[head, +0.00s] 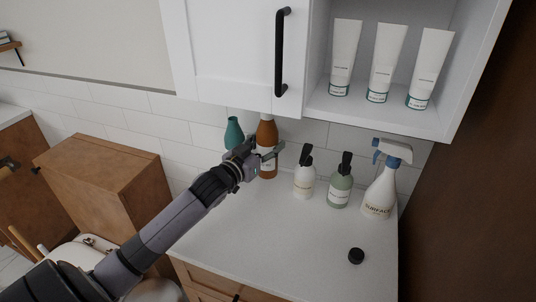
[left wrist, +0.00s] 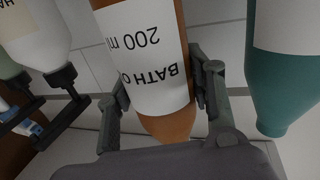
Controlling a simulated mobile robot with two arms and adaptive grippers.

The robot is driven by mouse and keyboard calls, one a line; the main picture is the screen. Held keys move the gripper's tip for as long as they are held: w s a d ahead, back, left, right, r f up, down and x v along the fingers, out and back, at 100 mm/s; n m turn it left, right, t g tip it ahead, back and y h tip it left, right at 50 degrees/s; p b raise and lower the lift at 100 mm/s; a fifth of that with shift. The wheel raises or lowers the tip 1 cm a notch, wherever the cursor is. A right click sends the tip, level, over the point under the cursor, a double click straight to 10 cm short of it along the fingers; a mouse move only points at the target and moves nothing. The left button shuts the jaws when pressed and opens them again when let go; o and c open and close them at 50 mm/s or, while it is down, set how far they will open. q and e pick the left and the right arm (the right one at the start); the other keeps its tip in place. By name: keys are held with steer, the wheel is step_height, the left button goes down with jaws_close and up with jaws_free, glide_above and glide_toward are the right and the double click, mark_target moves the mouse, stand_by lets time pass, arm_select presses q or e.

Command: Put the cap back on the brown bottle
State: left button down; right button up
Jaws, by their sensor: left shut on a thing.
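The brown bottle (head: 266,134) stands upright on the white counter by the tiled wall, with a white label. My left gripper (head: 262,160) is shut around its body. In the left wrist view the brown bottle (left wrist: 172,122) shows upside down between the two fingers (left wrist: 158,100), its label reading "BATH" and "200 ml". The bottle's top is partly hidden by the cabinet in the head view. A small black cap (head: 356,256) lies on the counter near the front right, apart from the bottle. My right gripper is not in view.
A teal bottle (head: 233,133) stands close left of the brown one. White (head: 304,181) and green (head: 340,188) pump bottles and a spray bottle (head: 380,193) stand to the right. A cabinet (head: 235,50) with a black handle hangs above. The front counter (head: 260,228) is mostly clear.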

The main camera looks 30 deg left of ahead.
arm_select(q)
step_height(320, 180, down, 3)
steer(key=shift+w+f+p, duration=0.1)
steer(key=shift+f+p, duration=0.1)
steer(key=shift+p, duration=0.2)
steer(key=shift+f, duration=0.1)
steer(key=c, duration=0.7)
jaws_free()
steer(key=shift+f, duration=0.2)
steer(key=shift+c, duration=0.2)
